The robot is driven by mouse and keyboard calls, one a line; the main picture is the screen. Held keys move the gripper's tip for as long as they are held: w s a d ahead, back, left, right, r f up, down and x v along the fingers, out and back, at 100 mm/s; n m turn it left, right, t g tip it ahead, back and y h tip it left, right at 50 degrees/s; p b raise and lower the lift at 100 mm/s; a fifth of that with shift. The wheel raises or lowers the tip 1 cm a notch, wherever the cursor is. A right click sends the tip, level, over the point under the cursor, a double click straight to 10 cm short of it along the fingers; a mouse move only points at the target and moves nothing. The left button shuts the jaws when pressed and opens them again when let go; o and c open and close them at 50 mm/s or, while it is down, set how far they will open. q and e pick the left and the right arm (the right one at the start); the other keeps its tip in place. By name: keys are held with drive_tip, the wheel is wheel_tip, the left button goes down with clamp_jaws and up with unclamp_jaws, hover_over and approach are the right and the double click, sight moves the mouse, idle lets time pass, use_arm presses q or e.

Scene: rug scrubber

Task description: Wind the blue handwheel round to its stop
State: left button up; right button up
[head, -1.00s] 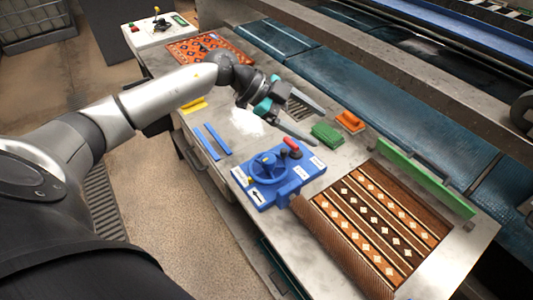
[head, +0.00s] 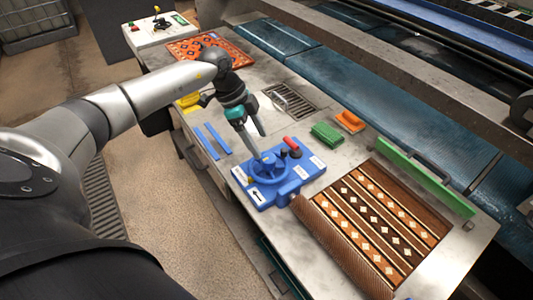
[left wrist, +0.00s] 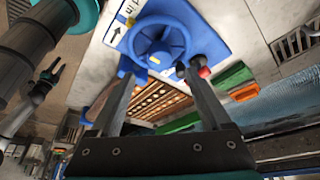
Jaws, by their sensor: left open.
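The blue handwheel (head: 268,169) lies on top of a blue housing (head: 290,190) on the metal table. In the left wrist view the wheel (left wrist: 158,42) shows its spokes, raised hub and a small yellow mark. My left gripper (head: 261,146) is open, its fingers pointing down at the wheel's far side. In the left wrist view its two fingers (left wrist: 158,72) stand apart just below the wheel's rim; I cannot tell if they touch it. A small dark pronged shape (left wrist: 45,84) at the left looks like my right gripper, too small to judge.
A red-handled lever (head: 291,143) and a black knob stand beside the wheel. A partly rolled patterned rug (head: 375,225) lies right of the housing. Green (head: 327,135) and orange brushes (head: 350,121) lie behind; blue strips (head: 212,140) lie left.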

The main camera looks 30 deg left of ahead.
sight(268, 157)
use_arm(q)
drive_tip(key=x, duration=0.6)
drive_tip(key=shift+d, duration=0.1)
drive_tip(key=shift+c, duration=0.2)
clamp_jaws()
